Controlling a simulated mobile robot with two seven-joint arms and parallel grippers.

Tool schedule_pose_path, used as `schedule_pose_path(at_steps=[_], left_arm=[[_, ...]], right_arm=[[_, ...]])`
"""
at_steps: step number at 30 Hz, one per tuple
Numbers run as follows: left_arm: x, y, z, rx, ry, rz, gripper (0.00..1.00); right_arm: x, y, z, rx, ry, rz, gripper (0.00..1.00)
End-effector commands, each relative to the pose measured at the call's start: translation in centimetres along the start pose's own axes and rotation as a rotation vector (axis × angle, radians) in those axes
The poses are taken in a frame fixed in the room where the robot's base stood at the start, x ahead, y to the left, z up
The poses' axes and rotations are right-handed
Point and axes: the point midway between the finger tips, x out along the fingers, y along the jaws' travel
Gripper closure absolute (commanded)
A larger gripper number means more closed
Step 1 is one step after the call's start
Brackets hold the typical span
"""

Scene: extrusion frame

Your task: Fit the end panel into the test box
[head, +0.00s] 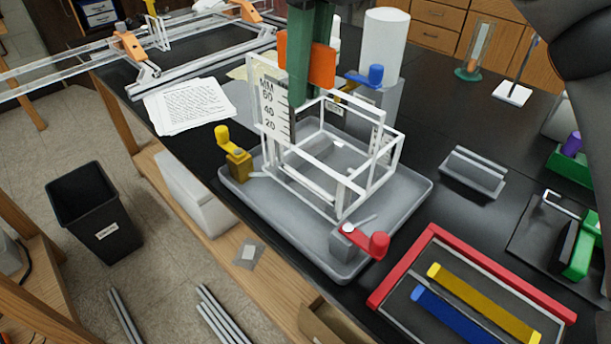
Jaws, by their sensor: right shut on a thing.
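The test box (384,152) is an open white frame that stands in a grey tray (228,185). A pale panel with an MM scale (268,98), seemingly the end panel, is upright at the frame's left end and rises above its top rim. My right gripper (300,88), green with orange parts, comes down from above and is shut at this panel's right edge. It hides part of the panel and of the frame behind. I cannot tell whether the panel's lower edge sits in the frame. My left gripper is not in view.
Clamps with yellow (236,158), red (366,241) and blue (366,76) handles stand around the box. A white cylinder (384,42) is behind it. A red-rimmed tray (400,272) with yellow and blue bars is at front right. Papers (190,105) lie left.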

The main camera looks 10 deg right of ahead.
Motion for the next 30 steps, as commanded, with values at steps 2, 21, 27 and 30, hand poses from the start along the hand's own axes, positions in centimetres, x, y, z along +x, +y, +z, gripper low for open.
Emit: schedule_pose_path(at_steps=[2, 21, 27, 30], left_arm=[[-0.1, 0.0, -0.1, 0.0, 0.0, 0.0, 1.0], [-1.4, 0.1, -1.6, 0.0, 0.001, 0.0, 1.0], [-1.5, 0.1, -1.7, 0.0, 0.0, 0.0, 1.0], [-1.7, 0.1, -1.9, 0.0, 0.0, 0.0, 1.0]], right_arm=[[0.4, -0.3, 0.5, 0.005, 0.001, 0.002, 1.0], [9.3, -9.2, 7.4, 0.006, 0.001, 0.001, 1.0], [10.4, -9.7, 7.8, 0.004, 0.001, 0.001, 1.0], [11.6, -10.1, 8.0, 0.004, 0.002, 0.001, 1.0]])
